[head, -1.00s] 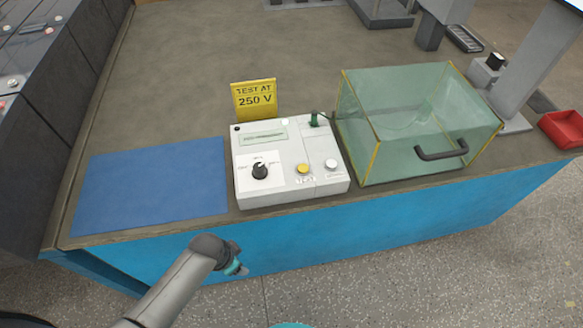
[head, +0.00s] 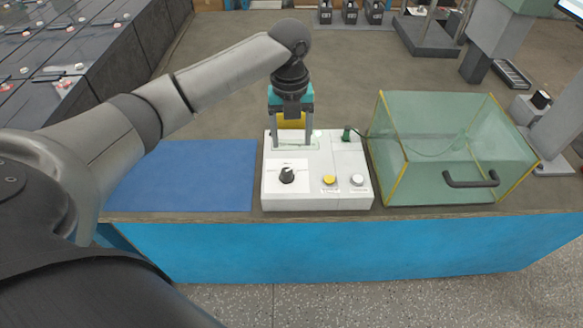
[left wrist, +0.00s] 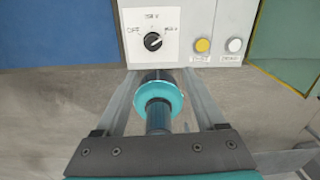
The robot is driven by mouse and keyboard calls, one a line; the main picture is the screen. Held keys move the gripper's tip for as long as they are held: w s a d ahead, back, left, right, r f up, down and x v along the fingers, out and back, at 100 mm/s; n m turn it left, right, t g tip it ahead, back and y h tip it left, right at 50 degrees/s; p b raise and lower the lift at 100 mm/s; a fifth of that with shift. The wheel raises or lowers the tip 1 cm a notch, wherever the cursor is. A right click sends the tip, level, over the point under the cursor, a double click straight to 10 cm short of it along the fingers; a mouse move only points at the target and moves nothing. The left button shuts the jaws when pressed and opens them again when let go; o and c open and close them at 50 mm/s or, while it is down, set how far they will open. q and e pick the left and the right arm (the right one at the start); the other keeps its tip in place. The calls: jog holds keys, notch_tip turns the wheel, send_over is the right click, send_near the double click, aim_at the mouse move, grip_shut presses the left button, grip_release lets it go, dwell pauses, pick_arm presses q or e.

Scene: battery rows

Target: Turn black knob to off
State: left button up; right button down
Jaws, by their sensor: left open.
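The black knob (head: 287,175) stands on a white label on top of the light grey tester box (head: 318,198). In the left wrist view the knob (left wrist: 153,41) has OFF printed to its left and voltage labels above and to its right. Its pale pointer looks turned away from OFF, though its exact setting is hard to read. My left gripper (head: 293,142) points down, open, with its two fingers apart and nothing gripped. In the head view it covers the box's back part and appears above it, apart from the knob. My right gripper is not in view.
A yellow button (head: 329,181) and a white button (head: 357,180) sit right of the knob. A blue mat (head: 190,175) lies left of the box. A clear green case (head: 450,150) with a dark handle stands close on the right.

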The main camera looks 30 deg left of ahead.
aim_at(286, 171)
pick_arm(q)
jog(key=shift+m, duration=0.8)
jog(key=f+b, duration=0.1)
jog(key=f, duration=0.3)
jog(key=a+f+b, duration=0.1)
jog(key=f, duration=0.3)
jog(key=f+b, duration=0.1)
jog(key=f, duration=0.3)
jog(key=shift+w+a+f+b, duration=0.25)
jog(key=shift+a+b, duration=0.1)
jog(key=shift+a, duration=0.05)
grip_shut()
